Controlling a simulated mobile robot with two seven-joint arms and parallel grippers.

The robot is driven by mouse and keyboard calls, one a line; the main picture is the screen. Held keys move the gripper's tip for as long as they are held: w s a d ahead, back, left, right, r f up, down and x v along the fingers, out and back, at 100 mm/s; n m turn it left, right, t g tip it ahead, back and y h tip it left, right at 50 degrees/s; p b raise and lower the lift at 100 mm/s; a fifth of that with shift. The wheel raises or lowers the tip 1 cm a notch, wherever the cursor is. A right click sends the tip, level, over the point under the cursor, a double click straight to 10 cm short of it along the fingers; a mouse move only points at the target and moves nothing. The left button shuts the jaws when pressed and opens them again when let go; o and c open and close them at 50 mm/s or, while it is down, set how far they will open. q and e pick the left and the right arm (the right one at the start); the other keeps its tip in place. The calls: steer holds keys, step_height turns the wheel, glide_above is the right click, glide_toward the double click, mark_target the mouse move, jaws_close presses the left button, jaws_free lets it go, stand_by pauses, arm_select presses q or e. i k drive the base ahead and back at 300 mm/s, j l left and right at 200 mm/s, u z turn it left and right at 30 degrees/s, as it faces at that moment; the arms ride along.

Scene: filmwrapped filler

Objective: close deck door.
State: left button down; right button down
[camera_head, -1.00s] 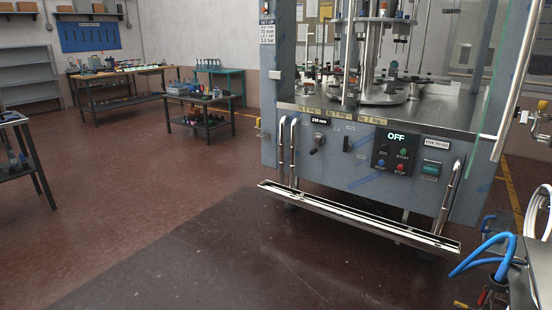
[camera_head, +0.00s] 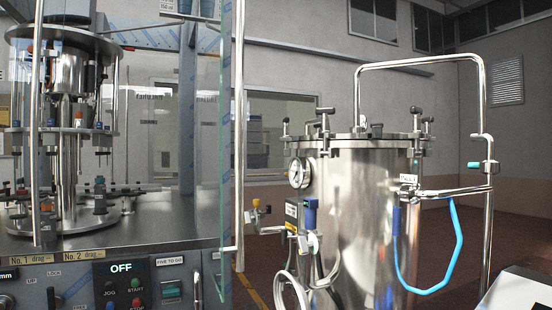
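The filling machine stands at the left, with its steel deck (camera_head: 150,225) and its rotary filling head (camera_head: 75,90) showing. A clear glass door panel (camera_head: 226,150) with a greenish edge is at the deck's right side. It appears to stand out from the machine's front, so the door looks open. A long vertical steel handle bar (camera_head: 240,130) runs along it. Another thin upright bar (camera_head: 36,130) stands in front of the deck at the far left; whether it belongs to a door I cannot tell. Neither of my grippers is in view.
A tall steel pressure vessel (camera_head: 355,220) with a gauge (camera_head: 298,173), clamps and a blue hose (camera_head: 447,262) stands right of the door. Its tube frame (camera_head: 486,100) rises beside it. The control panel (camera_head: 122,284) reads OFF. A narrow floor gap separates machine and vessel.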

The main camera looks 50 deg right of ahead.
mark_target(209, 44)
steer(key=i+j+z, duration=0.1)
steer(key=i+z, duration=0.35)
steer(key=i+j+z, duration=0.2)
steer(key=z, duration=0.25)
